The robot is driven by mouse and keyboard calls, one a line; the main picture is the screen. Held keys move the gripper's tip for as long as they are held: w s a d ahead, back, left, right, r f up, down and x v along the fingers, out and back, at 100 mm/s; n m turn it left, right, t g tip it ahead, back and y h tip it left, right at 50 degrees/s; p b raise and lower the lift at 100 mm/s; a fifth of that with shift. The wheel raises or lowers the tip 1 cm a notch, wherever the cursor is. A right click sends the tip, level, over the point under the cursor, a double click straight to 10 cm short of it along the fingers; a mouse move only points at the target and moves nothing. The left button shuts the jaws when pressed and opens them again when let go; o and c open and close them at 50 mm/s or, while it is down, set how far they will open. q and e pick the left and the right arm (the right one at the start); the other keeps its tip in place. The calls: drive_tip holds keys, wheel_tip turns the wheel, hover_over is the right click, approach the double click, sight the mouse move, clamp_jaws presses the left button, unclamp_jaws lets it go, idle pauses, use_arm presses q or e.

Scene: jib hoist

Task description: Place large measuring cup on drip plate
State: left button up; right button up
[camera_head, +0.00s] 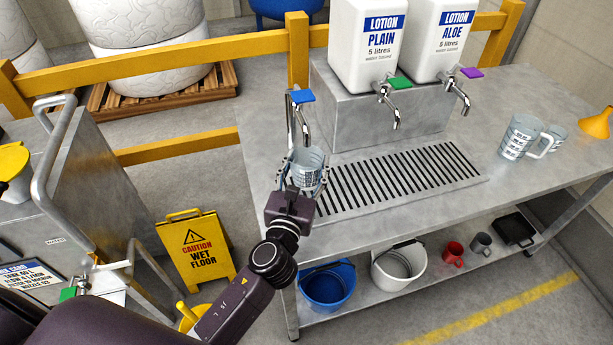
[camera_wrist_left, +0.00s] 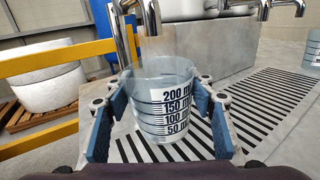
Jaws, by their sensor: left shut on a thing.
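My left gripper (camera_head: 307,182) is shut on a clear measuring cup (camera_head: 307,160), with one finger on each side. In the left wrist view the cup (camera_wrist_left: 166,100) is upright, with marks up to 200 ml. It is at the left end of the slotted drip plate (camera_head: 480,178), under the blue-levered water tap (camera_head: 303,112). I cannot tell whether its base touches the plate. Another, larger-looking measuring cup with a handle (camera_head: 517,138) stands on the bench to the right, off the plate. A smaller one (camera_head: 556,134) is just behind it. My right gripper is not in view.
Two lotion jugs, plain (camera_head: 367,45) and aloe (camera_head: 441,40), stand on a steel block (camera_head: 345,105) behind the plate, with taps overhanging. A yellow funnel (camera_head: 597,122) is at the far right. The drip plate right of the held cup is clear.

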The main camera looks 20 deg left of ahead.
sight(307, 178)
use_arm(q)
wheel_tip(307, 178, down, 5)
drive_tip(key=b, duration=0.2)
drive_tip(key=shift+b, duration=0.35)
drive_tip(key=shift+w, duration=0.15)
drive_tip(key=shift+f, duration=0.15)
drive_tip(key=o, duration=1.2)
drive_tip(key=shift+c, duration=0.2)
